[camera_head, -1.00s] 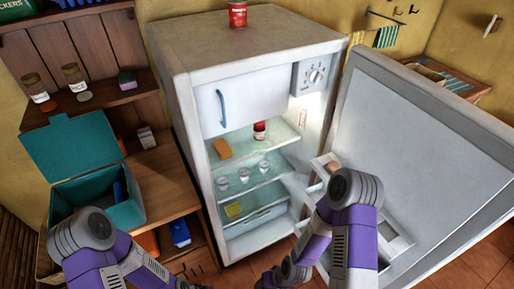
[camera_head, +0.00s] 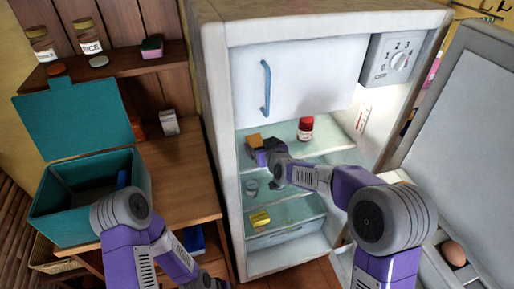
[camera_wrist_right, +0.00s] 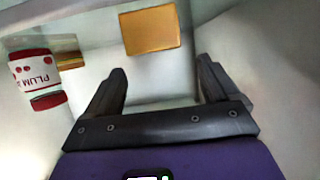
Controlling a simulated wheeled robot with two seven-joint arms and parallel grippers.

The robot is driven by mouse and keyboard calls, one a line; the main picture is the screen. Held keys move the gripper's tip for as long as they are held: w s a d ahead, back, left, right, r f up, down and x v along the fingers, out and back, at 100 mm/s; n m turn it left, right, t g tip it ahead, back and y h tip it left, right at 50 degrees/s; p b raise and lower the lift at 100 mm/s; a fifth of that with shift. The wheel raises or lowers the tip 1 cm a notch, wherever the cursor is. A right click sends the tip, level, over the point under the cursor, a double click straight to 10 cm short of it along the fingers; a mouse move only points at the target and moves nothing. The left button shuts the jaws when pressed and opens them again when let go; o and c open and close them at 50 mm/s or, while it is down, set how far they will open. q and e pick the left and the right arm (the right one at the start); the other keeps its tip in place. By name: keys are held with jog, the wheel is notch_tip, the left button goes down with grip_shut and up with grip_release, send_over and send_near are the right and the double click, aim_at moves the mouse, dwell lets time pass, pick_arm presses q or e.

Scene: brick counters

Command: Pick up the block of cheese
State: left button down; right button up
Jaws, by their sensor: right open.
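The block of cheese, an orange-yellow block (camera_head: 255,139), sits on the upper glass shelf of the open fridge. In the right wrist view the block (camera_wrist_right: 150,30) lies just beyond my open fingers, roughly ahead of the gap and apart from both fingertips. My right gripper (camera_head: 264,154) reaches into the fridge and partly covers the block in the head view. In its wrist view the right gripper (camera_wrist_right: 160,75) is open and empty.
A red-and-white jar (camera_head: 305,129) stands on the same shelf, also in the wrist view (camera_wrist_right: 36,78). A yellow item (camera_head: 260,218) lies lower in the fridge. The fridge door (camera_head: 462,125) stands open at right. An open teal box (camera_head: 75,225) stands on the wooden counter (camera_head: 185,185).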

aim_at(258, 143)
jog(key=w+f, duration=0.1)
jog(key=w+a+f+b, duration=0.1)
jog(key=w+f, duration=0.1)
jog(key=w, duration=0.1)
jog(key=shift+w+a+f+b, duration=0.1)
jog(key=shift+a+f+b, duration=0.1)
jog(key=shift+a+b, duration=0.1)
jog(key=shift+w+a, duration=0.1)
jog(key=shift+w, duration=0.2)
jog(key=c, duration=1.1)
jog(key=shift+c, duration=0.6)
jog(key=shift+r, duration=0.1)
